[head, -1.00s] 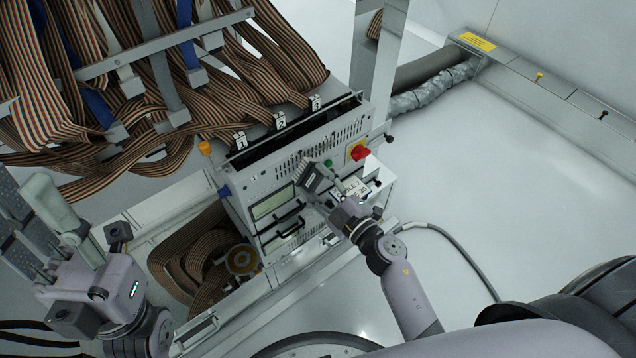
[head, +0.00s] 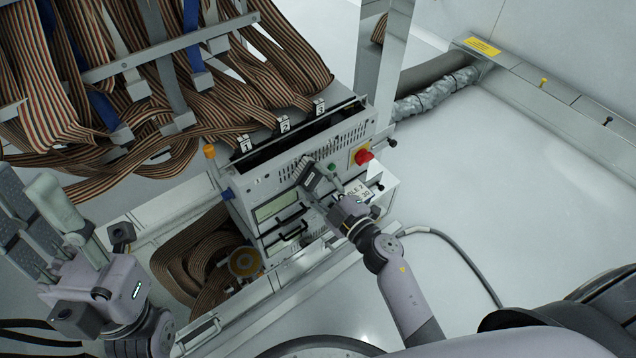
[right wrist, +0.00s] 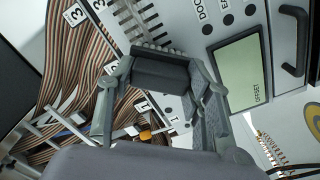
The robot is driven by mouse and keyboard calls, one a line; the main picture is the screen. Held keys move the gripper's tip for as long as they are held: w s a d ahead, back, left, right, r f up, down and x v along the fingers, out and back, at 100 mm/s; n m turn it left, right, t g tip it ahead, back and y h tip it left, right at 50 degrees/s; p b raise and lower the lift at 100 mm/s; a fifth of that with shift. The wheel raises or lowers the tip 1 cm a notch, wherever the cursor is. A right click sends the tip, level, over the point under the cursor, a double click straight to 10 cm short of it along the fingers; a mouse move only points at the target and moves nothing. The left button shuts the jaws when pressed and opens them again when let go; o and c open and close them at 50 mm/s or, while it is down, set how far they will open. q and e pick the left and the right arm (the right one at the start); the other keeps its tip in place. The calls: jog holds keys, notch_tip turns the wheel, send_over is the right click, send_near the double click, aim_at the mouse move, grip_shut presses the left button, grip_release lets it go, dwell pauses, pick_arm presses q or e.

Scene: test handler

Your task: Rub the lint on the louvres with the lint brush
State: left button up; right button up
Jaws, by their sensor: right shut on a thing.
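The louvres (head: 338,143) are rows of narrow slots in the light grey front panel. They also show in the right wrist view (right wrist: 145,20), just past the brush. My right gripper (head: 326,194) is shut on the dark lint brush (head: 308,174), whose head lies over the panel at the lower left of the louvres. In the right wrist view the dark brush block (right wrist: 160,72) sits between the fingers. Whether it touches the panel is unclear. I cannot make out lint. My left gripper (head: 72,222) is at the lower left, away from the panel; its finger gap is unclear.
A red knob (head: 364,156) and a green button (head: 332,168) are right of the brush. A display (head: 275,206) and black handles are below it. Striped ribbon cables (head: 250,80) hang above the panel. The white floor (head: 500,190) at right is clear.

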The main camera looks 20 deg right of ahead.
jog(key=shift+w, duration=0.2)
